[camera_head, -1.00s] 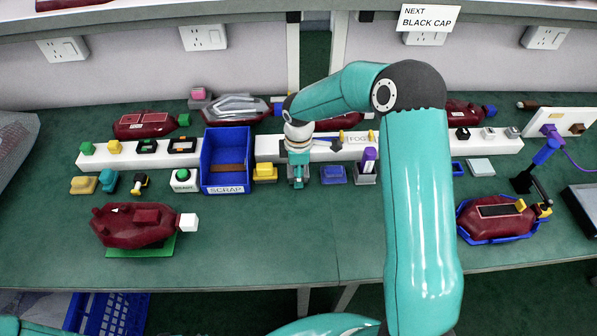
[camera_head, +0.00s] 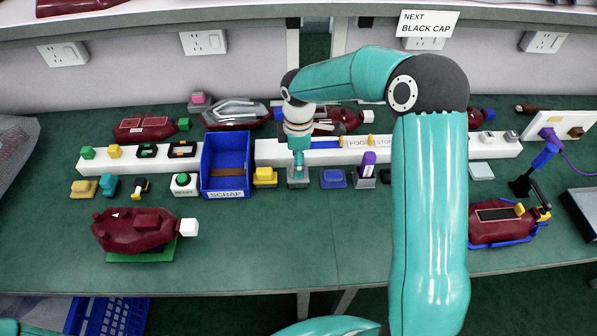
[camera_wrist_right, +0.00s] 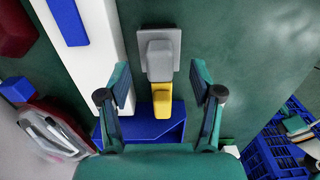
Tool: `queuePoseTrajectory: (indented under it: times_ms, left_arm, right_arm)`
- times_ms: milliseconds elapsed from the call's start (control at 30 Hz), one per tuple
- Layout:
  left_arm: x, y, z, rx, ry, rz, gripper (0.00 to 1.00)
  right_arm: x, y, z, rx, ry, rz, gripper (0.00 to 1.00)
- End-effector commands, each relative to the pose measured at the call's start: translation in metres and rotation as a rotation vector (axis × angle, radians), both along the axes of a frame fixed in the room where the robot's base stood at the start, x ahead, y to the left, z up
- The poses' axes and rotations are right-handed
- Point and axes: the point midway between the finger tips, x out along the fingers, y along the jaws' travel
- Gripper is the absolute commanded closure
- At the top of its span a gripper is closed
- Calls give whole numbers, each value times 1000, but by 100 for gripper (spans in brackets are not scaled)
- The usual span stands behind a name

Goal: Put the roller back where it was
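A grey rounded block (camera_wrist_right: 160,60) stands on a square grey plate (camera_wrist_right: 171,36) in the right wrist view. It may be the roller in its holder, but I cannot tell for sure. My right gripper (camera_wrist_right: 161,86) is open, with one finger on each side of the block's near end and a visible gap on both sides. In the head view my right gripper (camera_head: 298,163) points down at the same plate (camera_head: 298,180), in front of the white shelf. My left gripper is not in view.
A yellow block (camera_head: 265,176) and the blue SCRAP bin (camera_head: 226,191) stand left of my right gripper. A blue block (camera_head: 333,179) and a purple piece in a grey stand (camera_head: 366,182) are on its right. The table front in the middle is clear.

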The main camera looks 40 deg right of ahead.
Motion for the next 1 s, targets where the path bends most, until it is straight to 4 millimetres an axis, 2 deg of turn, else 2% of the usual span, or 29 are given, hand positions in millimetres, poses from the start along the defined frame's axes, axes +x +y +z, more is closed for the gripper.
queuePoseTrajectory:
  times_ms: [100,333,1000]
  left_arm:
    - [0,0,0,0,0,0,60]
    - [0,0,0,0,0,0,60]
    - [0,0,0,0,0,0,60]
  right_arm:
    - [1,0,25,-1,-6,1,35]
    - [1,-1,53,0,-2,0,35]
    - [0,-1,57,-1,-1,0,35]
